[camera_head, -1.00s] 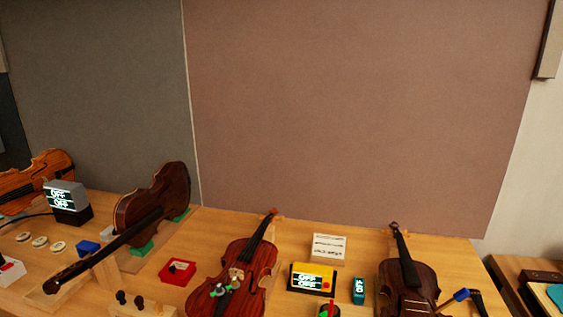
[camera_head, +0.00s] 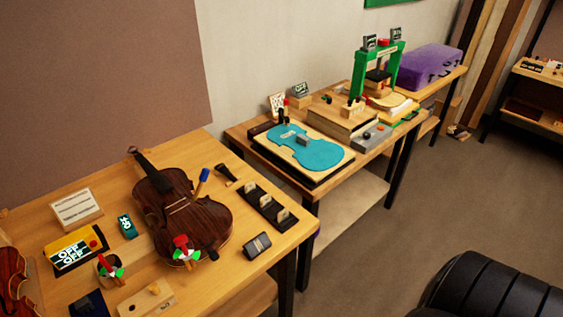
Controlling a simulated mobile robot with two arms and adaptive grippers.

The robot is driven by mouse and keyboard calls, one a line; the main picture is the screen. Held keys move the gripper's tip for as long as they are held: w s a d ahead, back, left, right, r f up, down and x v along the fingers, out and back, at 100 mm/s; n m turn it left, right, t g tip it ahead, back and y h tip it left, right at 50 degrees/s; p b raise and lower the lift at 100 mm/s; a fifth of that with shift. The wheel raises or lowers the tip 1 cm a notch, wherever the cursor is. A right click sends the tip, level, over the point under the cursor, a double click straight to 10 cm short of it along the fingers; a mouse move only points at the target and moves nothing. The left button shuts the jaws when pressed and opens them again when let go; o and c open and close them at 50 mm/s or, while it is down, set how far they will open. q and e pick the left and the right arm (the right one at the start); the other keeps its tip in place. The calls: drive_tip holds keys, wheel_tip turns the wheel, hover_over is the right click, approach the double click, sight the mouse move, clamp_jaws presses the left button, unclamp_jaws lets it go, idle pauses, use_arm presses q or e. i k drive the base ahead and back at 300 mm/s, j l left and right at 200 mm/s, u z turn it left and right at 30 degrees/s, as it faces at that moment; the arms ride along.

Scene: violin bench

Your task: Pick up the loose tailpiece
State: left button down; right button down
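A small dark tapered piece (camera_head: 225,174), which looks like the loose tailpiece, lies on the wooden bench (camera_head: 222,284) just right of the dark brown violin (camera_head: 200,222). It lies apart from the violin, near a blue-handled tool (camera_head: 202,181) at the violin's edge. A black rack (camera_head: 266,207) with several light pieces stands to its lower right. Neither gripper is in view.
A red-and-green item (camera_head: 184,248) sits on the violin's lower end. A cup (camera_head: 110,270), a yellow OFF box (camera_head: 75,248) and a dark block (camera_head: 257,245) stand nearby. A second bench bears a blue violin-shaped plate (camera_head: 303,147). A black ribbed seat-like shape (camera_head: 500,285) fills the lower right.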

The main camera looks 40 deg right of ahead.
sight(221, 167)
drive_tip(key=z, duration=0.75)
drive_tip(key=l+u, duration=0.1)
drive_tip(key=u, duration=0.5)
drive_tip(key=i+l+u, duration=0.1)
drive_tip(key=l+u, duration=0.25)
drive_tip(key=l, duration=0.3)
drive_tip(key=l+u, duration=0.3)
drive_tip(key=l, duration=0.3)
drive_tip(key=l+u, duration=0.35)
drive_tip(key=l, duration=0.3)
